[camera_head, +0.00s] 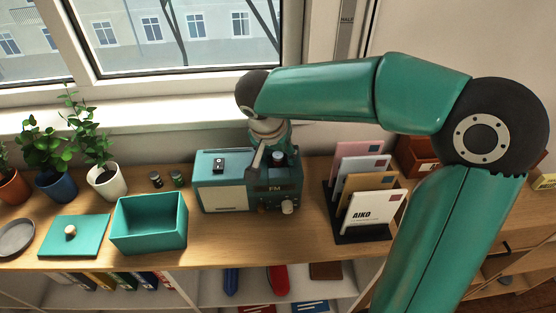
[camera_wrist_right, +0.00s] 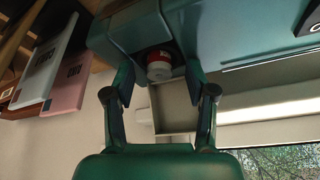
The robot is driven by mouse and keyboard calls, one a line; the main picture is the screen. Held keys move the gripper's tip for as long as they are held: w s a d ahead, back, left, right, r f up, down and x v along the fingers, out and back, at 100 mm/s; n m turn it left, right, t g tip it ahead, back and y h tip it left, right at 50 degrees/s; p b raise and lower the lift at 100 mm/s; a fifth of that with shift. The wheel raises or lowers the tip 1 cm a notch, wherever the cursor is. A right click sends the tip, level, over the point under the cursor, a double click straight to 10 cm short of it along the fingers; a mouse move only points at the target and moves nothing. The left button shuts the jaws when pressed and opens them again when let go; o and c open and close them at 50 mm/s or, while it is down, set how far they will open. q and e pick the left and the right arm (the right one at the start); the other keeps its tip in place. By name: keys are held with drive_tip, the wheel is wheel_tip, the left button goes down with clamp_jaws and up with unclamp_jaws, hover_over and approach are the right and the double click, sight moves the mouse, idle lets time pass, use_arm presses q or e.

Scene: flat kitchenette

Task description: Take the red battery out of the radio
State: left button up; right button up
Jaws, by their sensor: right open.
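The teal radio (camera_head: 225,196) stands on the wooden counter below the window, with a pale front panel and an FM display. In the right wrist view, the radio (camera_wrist_right: 215,35) fills the top, and the red battery (camera_wrist_right: 159,66) shows its red side and pale round end in a recess there. The battery is hidden in the head view. My right gripper (camera_head: 268,150) is over the back of the radio, partly hidden. In the wrist view, my right gripper (camera_wrist_right: 160,92) is open, its fingers on either side of the battery and apart from it. My left gripper is not in view.
A letter rack (camera_head: 360,237) stands right of the radio. Two small dark cylinders (camera_head: 177,178), an open teal box (camera_head: 148,240), a teal lid (camera_head: 75,243) and potted plants (camera_head: 106,180) stand to the left. The window sill (camera_head: 130,115) is behind.

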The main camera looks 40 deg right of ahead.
clamp_jaws()
drive_tip(key=shift+r, duration=0.15)
